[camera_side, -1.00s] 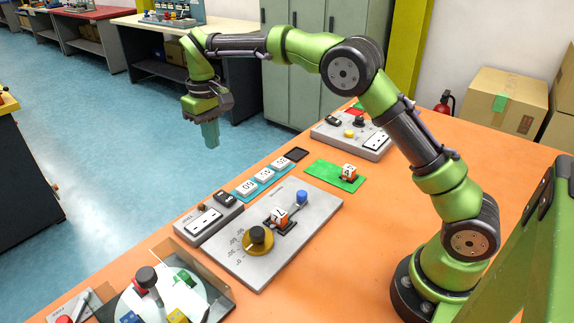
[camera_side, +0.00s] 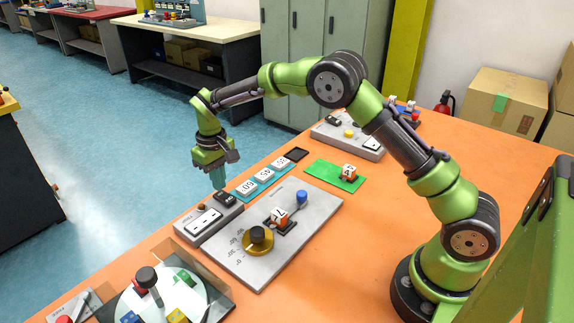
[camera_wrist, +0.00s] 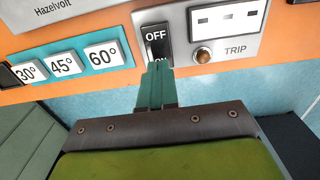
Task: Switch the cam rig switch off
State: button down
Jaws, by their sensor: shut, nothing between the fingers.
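A black switch (camera_side: 225,198) sits at the right end of a grey box (camera_side: 192,232) beside a large grey plate. In the wrist view the switch (camera_wrist: 155,42) shows OFF at its top, and ON is partly hidden behind my green fingertips. My gripper (camera_side: 218,184) is shut and empty, pointing down just over the switch. In the wrist view its fingertips (camera_wrist: 159,66) overlap the switch's lower end; I cannot tell whether they touch it.
The plate (camera_side: 319,215) holds a dial (camera_side: 257,238), a numbered cube (camera_side: 279,217) and a blue knob (camera_side: 302,197). Angle tiles (camera_side: 264,176) lie behind the box. A second switch box (camera_side: 368,143) stands farther back.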

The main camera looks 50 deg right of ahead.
aim_at(224, 196)
jog(key=shift+f, duration=0.8)
jog(key=shift+f, duration=0.1)
jog(key=shift+w+f, duration=0.1)
jog(key=shift+f, duration=0.05)
jog(key=shift+s+r, duration=0.2)
jog(key=shift+s, duration=0.55)
jog(key=shift+r, duration=0.1)
jog(key=shift+r, duration=0.15)
notch_tip(224, 196, up, 14)
